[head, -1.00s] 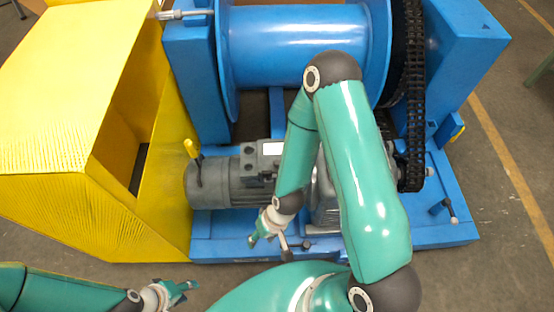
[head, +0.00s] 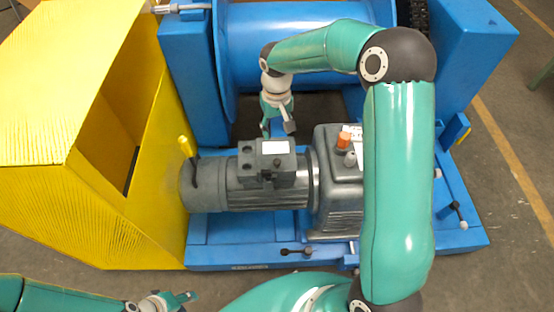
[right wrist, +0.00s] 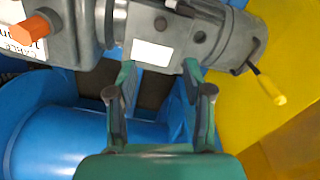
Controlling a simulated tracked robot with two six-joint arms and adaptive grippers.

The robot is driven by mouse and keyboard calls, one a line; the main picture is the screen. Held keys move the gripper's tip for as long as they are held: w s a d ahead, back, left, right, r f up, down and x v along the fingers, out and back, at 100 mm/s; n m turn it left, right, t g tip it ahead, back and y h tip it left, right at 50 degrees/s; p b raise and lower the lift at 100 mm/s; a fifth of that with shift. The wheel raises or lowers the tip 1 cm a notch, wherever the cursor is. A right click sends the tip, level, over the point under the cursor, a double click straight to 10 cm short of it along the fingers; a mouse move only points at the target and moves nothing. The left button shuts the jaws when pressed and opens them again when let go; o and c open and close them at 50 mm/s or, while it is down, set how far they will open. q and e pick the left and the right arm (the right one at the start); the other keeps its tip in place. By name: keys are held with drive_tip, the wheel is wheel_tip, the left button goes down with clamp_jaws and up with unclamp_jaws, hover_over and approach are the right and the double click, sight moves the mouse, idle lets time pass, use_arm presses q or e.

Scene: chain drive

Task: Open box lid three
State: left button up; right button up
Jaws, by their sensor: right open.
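A grey terminal box (head: 262,163) with a white-labelled lid (head: 275,147) sits on top of the grey motor (head: 225,185). The lid looks closed; no number is readable. In the right wrist view the white label (right wrist: 152,53) shows just ahead of the fingertips. My right gripper (head: 278,128) is open and empty, behind the box, between it and the blue drum, fingers pointing down. In the right wrist view the open fingers (right wrist: 158,75) are apart, with no clear contact with the box. My left gripper (head: 178,299) is low at the left, away from the motor; its jaw gap is unclear.
The blue drum (head: 300,45) stands behind. A gearbox (head: 337,195) with an orange cap (head: 343,139) is right of the motor. A yellow-handled lever (head: 186,147) rises at its left, beside the yellow housing (head: 60,110). My right arm covers part of the right side.

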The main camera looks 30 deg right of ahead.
sight(278, 160)
wheel_tip(278, 160, down, 15)
drive_tip(key=shift+s+f, duration=0.1)
drive_tip(key=shift+f, duration=0.05)
idle(0.4)
clamp_jaws()
drive_tip(key=shift+d, duration=0.15)
